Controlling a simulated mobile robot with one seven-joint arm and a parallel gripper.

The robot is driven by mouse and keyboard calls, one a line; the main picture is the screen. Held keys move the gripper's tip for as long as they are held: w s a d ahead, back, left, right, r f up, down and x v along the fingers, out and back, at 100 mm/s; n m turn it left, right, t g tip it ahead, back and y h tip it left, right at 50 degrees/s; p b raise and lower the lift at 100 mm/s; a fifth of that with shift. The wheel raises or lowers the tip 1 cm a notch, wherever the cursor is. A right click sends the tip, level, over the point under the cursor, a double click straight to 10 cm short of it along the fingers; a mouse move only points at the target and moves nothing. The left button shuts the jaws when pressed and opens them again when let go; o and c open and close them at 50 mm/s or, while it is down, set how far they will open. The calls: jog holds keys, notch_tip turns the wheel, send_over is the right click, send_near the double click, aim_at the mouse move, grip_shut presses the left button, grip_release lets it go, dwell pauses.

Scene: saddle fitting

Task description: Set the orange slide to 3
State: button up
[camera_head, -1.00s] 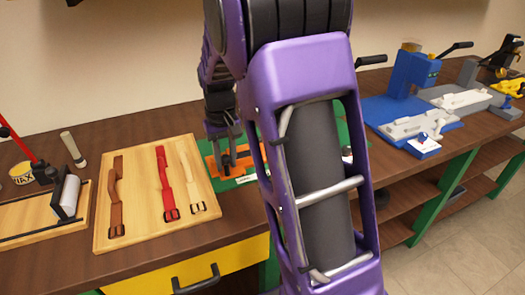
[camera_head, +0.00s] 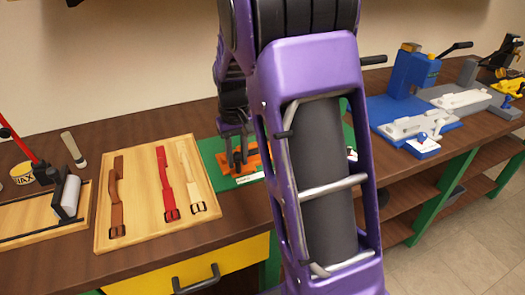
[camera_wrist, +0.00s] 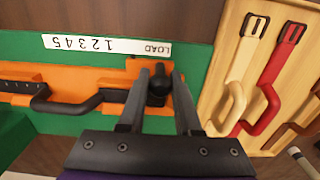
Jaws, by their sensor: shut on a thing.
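The orange slide (camera_wrist: 115,85) lies on a green board (camera_wrist: 20,48) in the wrist view. It carries a black upright knob (camera_wrist: 158,85) and a black bar handle (camera_wrist: 65,104). The knob stands level with LOAD. My gripper (camera_wrist: 162,78) is shut on the knob, with a finger on either side. In the head view my gripper (camera_head: 240,165) is at the orange slide (camera_head: 256,161), partly hidden by my arm.
A wooden board (camera_head: 135,228) with brown, red and pale straps lies left of the slide. A wax tin (camera_head: 22,173) and a roller (camera_head: 67,195) are farther left. A blue press (camera_head: 412,72) stands to the right. My arm hides the bench middle.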

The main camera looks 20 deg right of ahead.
jog(key=shift+d+p, duration=0.5)
jog(key=shift+d, duration=3.55)
jog(key=shift+a, duration=0.35)
jog(key=o, duration=0.9)
jog(key=shift+r, duration=0.1)
notch_tip(320, 180, up, 6)
jog(key=p, duration=0.5)
